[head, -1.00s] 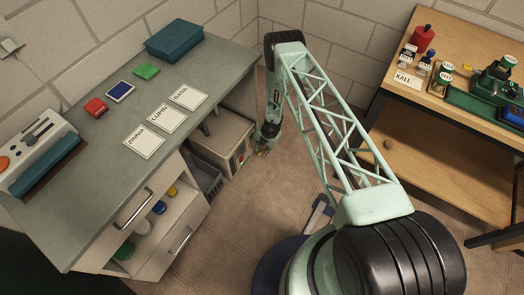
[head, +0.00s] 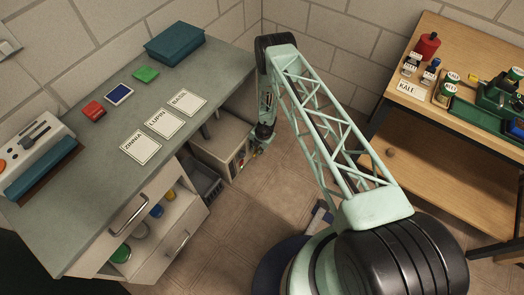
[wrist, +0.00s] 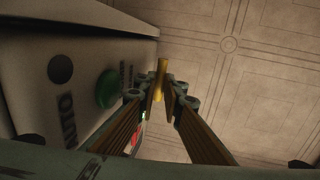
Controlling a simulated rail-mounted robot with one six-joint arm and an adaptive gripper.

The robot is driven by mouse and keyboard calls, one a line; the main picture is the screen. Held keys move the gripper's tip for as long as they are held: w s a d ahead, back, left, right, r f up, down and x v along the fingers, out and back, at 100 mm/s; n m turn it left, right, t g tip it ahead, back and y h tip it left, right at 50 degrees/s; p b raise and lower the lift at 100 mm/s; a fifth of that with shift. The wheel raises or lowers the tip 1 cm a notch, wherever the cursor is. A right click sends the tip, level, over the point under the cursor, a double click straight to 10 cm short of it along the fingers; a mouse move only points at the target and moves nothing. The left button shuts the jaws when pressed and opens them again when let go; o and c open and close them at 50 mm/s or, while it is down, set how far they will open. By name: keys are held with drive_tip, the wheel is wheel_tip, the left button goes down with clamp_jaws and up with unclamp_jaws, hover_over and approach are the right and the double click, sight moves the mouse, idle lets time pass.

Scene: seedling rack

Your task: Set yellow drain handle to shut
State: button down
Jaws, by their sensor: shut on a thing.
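The yellow drain handle (wrist: 161,68) is a thin bar standing out from the front of a pale box (wrist: 42,55) in the wrist view. My gripper (wrist: 159,88) is shut on the handle, with one fingertip at each side of it. In the head view my gripper (head: 257,148) is low beside the pale box (head: 222,140) under the grey bench. The handle is too small there to tell its setting.
A green round button (wrist: 107,88) and a dark round spot (wrist: 61,69) are on the box face near my fingers. The grey bench (head: 85,185) overhangs the box. Open floor (head: 225,220) lies in front. A wooden table (head: 480,110) stands at right.

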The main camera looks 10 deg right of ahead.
drive_tip(key=shift+w+a, duration=0.15)
drive_tip(key=shift+w, duration=0.15)
